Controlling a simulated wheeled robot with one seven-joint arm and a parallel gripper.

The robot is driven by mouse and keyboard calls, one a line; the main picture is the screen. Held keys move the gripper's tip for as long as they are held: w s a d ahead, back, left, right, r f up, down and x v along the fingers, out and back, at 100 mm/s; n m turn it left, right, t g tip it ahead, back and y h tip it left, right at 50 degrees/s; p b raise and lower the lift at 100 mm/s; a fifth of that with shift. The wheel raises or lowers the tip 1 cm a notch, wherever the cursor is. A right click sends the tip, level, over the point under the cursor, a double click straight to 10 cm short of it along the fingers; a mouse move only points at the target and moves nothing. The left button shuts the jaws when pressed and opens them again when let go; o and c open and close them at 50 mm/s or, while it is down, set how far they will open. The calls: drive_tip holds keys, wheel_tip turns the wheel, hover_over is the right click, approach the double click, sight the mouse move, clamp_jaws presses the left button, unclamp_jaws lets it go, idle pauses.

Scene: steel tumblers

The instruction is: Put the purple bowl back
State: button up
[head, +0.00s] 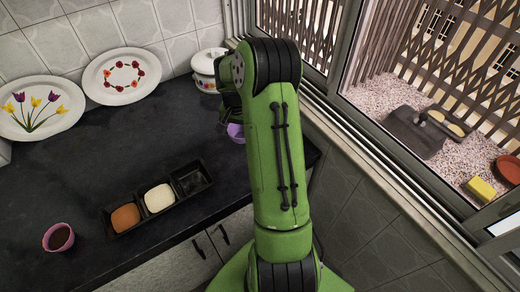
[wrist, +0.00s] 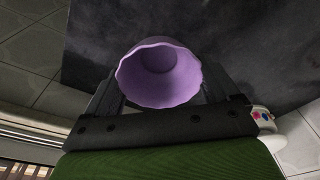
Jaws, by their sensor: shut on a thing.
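The purple bowl (wrist: 158,75) has a wavy rim, and its open mouth faces the wrist camera. It looks empty inside. My gripper (wrist: 160,92) is shut on it, with a dark finger on each side of the bowl. In the head view a small part of the purple bowl (head: 236,131) shows left of my green arm, over the dark counter. My arm hides most of the bowl and the gripper there. I cannot tell how high the bowl is above the counter.
A black tray (head: 190,180) on the counter has brown and white fillings and one dark, empty-looking compartment. A pink cup (head: 58,238) with dark contents stands left. Plates (head: 121,76) lean on the tiled wall. A white pot (head: 207,70) stands behind my arm, by the window.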

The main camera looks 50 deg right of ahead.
drive_tip(key=f, duration=0.6)
drive_tip(key=f+b, duration=0.1)
drive_tip(key=f, duration=0.2)
drive_tip(key=shift+w+a+f, duration=0.1)
drive_tip(key=shift+a+f, duration=0.15)
drive_tip(key=shift+f+b, duration=0.15)
drive_tip(key=shift+b, duration=0.15)
drive_tip(key=o, duration=0.8)
